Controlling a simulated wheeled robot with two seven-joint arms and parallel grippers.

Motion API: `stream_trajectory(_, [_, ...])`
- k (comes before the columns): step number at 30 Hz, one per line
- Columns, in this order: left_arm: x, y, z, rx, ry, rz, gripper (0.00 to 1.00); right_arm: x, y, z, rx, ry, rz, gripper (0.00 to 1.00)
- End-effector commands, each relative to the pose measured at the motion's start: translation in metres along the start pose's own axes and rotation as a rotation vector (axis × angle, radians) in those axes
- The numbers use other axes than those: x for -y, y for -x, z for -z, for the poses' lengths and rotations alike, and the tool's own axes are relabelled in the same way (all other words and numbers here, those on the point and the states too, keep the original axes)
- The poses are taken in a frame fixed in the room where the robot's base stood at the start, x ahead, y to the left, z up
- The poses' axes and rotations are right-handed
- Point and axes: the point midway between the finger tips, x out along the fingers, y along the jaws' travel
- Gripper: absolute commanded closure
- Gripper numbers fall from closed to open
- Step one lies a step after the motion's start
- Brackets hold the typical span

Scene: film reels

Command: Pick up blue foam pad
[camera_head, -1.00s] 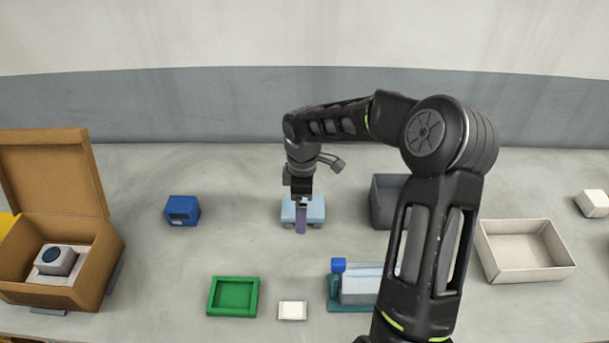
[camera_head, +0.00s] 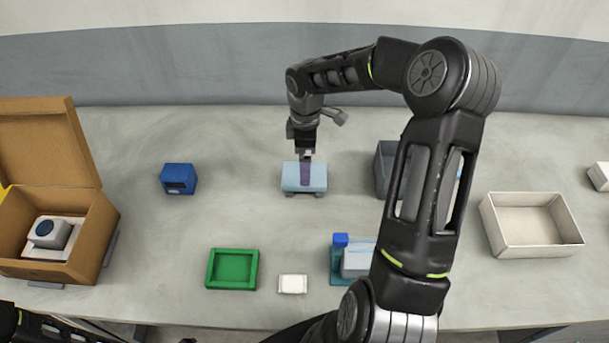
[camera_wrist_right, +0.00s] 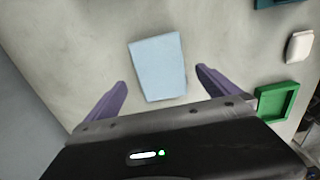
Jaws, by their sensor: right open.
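The blue foam pad (camera_head: 317,177) is a light blue block lying near the middle of the table. It also shows in the right wrist view (camera_wrist_right: 158,68), ahead of and between the two purple fingers. My right gripper (camera_head: 306,172) hangs over the pad in the head view. In the wrist view the right gripper (camera_wrist_right: 160,92) is open and empty, with a finger on either side of the pad. I cannot tell its exact height above the pad. The fingers of my left gripper are not in view; only a dark part of my arm shows at the lower left.
A blue box (camera_head: 179,178), a green tray (camera_head: 232,268), a small white block (camera_head: 292,284) and a grey bin (camera_head: 384,170) surround the pad. A white bin (camera_head: 531,250) stands right, an open cardboard box (camera_head: 97,215) left. A blue-and-white item (camera_head: 341,262) sits in front.

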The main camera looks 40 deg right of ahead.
Motion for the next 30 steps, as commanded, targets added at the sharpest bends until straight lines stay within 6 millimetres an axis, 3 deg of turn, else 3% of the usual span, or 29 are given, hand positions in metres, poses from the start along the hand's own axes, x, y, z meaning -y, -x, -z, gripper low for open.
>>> stream_trajectory(9, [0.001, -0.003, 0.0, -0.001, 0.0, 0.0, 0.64, 0.0, -0.004, 0.0, 0.0, 0.0, 0.0, 0.0])
stream_trajectory(20, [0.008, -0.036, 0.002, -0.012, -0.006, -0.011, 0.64, 0.0, -0.052, 0.003, 0.0, 0.0, 0.001, 0.0])
stream_trajectory(30, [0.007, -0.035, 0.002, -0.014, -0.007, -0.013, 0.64, 0.0, -0.052, 0.003, 0.0, 0.0, 0.0, 0.0])
